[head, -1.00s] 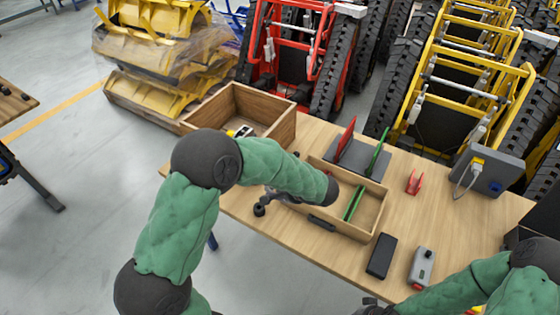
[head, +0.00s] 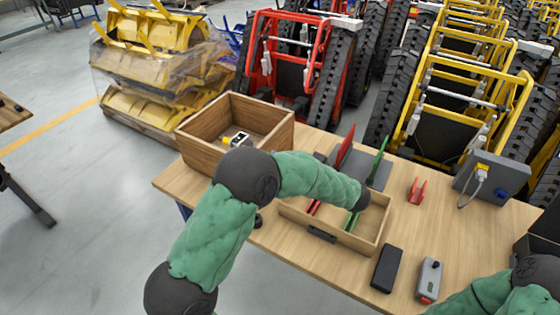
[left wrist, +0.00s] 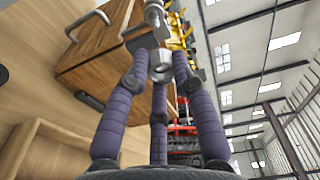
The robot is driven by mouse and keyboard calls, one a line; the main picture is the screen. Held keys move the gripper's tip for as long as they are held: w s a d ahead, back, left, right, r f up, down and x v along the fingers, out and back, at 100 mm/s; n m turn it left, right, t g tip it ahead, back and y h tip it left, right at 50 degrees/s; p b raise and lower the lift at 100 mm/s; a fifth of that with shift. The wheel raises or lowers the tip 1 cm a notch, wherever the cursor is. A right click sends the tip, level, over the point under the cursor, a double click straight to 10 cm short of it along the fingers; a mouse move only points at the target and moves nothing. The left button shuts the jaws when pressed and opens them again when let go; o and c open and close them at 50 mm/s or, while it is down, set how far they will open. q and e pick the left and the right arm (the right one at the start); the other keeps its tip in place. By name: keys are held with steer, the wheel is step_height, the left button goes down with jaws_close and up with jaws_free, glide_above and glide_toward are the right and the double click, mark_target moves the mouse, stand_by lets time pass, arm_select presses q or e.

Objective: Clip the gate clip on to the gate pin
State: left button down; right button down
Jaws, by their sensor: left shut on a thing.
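My left gripper (left wrist: 155,40) has its purple-jointed fingers closed round a small pale grey thing (left wrist: 160,66), partly hidden by the fingers; I cannot tell if it is the gate clip. A red two-pronged piece (head: 417,191) stands upright on the table, right of the tray. A red panel (head: 345,147) and a green panel (head: 381,150) stand on a dark grey base (head: 379,175). I cannot make out the gate pin. My right gripper is out of view.
The shallow tray (head: 376,240) holds red and green strips. A deep wooden box (head: 205,156) stands at the left with a small yellow-and-white thing (head: 237,139) inside. A black block (head: 387,268), a grey handset (head: 429,279) and a grey panel box (head: 492,177) are at the right.

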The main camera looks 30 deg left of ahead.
arm_select(q)
steer(key=shift+w+a+f+b, duration=0.1)
steer(key=shift+a+f+b, duration=0.1)
steer(key=shift+a, duration=1.2)
steer(key=shift+w+a+f+b, duration=0.1)
steer(key=shift+a+b, duration=0.1)
steer(key=shift+a, duration=1.2)
steer(key=shift+b, duration=0.5)
steer(key=shift+a, duration=1.25)
steer(key=shift+b, duration=0.55)
stand_by(0.6)
steer(key=shift+w+a, duration=0.1)
steer(key=shift+a, duration=0.2)
stand_by(0.4)
steer(key=c, duration=1)
jaws_free()
steer(key=shift+o, duration=0.2)
